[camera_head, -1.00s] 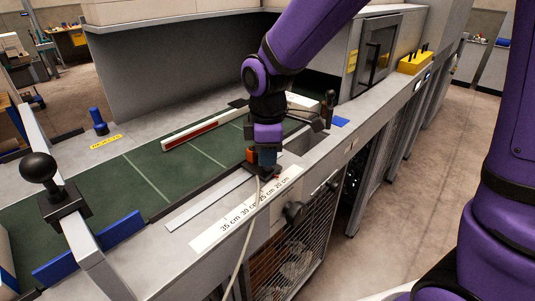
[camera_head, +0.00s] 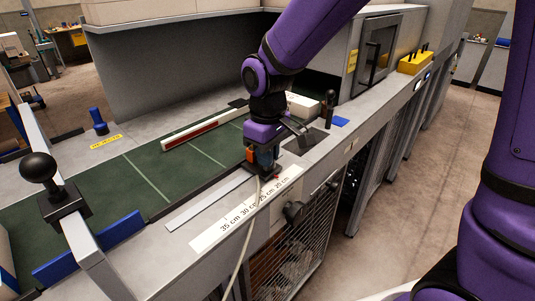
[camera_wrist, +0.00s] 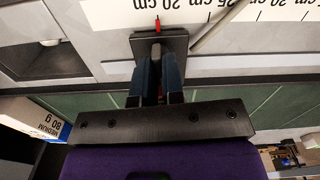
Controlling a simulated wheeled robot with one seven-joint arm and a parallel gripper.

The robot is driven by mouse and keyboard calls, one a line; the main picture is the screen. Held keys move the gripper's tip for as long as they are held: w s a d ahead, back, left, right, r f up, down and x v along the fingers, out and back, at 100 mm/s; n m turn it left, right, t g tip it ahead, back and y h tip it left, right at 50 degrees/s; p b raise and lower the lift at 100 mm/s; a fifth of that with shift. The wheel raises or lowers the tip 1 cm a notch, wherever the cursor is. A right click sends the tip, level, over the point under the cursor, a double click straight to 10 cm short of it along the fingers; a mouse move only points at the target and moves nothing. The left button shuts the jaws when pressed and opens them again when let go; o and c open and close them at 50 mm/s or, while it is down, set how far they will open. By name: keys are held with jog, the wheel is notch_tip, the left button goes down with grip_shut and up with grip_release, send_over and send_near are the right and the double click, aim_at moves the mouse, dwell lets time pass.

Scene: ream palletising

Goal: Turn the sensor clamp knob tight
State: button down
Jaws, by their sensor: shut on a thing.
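The sensor clamp (camera_wrist: 178,42) is a dark block with a red pointer (camera_wrist: 157,25) beside the printed centimetre scale (camera_head: 245,213). In the wrist view the pointer stands near the 20 cm mark. An orange sensor part (camera_head: 250,154) shows next to my fingers in the head view. My gripper (camera_wrist: 157,78) is above the clamp, its two dark blue fingers shut on the narrow grey clamp knob (camera_wrist: 156,49). The fingers hide most of the knob, so how tight it is cannot be told. In the head view my gripper (camera_head: 264,158) largely covers the clamp.
A green conveyor belt (camera_head: 120,185) runs behind the scale. A pale cable (camera_head: 243,240) hangs over the front edge. A black knob (camera_head: 294,212) juts from the front. A black upright handle (camera_head: 330,108) and a dark recess (camera_head: 306,141) lie to the right.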

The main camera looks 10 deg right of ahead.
jog(key=m, duration=0.5)
jog(key=shift+m, duration=2.5)
jog(key=c, duration=1.2)
grip_release()
jog(key=shift+r, duration=0.1)
notch_tip(320, 180, up, 11)
jog(key=shift+f, duration=0.15)
